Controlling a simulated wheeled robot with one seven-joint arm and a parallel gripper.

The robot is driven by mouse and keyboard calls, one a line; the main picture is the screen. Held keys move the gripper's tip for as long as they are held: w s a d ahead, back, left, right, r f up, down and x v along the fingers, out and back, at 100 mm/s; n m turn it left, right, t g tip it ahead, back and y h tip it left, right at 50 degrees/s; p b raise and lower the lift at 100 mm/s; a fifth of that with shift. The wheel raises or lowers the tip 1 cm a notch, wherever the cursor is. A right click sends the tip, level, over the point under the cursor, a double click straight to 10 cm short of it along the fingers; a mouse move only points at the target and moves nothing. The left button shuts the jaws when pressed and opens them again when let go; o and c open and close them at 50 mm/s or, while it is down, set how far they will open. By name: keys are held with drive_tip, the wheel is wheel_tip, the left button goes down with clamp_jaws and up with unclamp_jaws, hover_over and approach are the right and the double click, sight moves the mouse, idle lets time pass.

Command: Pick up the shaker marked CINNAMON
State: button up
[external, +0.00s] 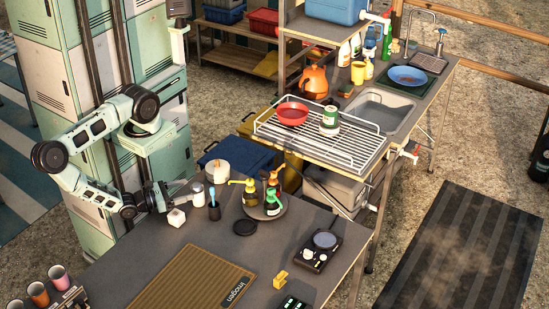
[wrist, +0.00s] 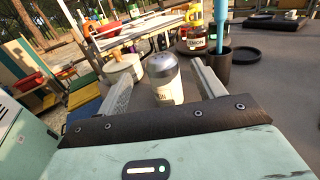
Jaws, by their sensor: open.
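A shaker with a grey domed lid and a cream body (wrist: 165,85) stands upright on the grey worktop. Its label is mostly hidden or too small to read, so I cannot confirm CINNAMON. It also shows in the external view (external: 198,195), just beyond my gripper (external: 183,194). In the wrist view my gripper (wrist: 160,92) is open, with one finger on each side of the shaker. I see gaps between the fingers and the shaker, and I cannot see contact.
A dark cup with a blue-handled tool (external: 214,208) stands close right of the shaker. A white round pot (external: 216,173) is behind. A round tray (external: 279,213) holds pump bottles, one marked LEMON (wrist: 196,43). A brown mat (external: 185,280) lies in front.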

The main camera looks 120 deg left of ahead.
sight(202, 185)
drive_tip(key=p+x, duration=0.2)
drive_tip(key=x, duration=0.4)
drive_tip(key=shift+w+a+f+p, duration=0.2)
drive_tip(key=shift+w+a+p, duration=0.1)
drive_tip(key=shift+w+a, duration=0.15)
drive_tip(key=shift+s, duration=0.1)
drive_tip(key=c, duration=1.1)
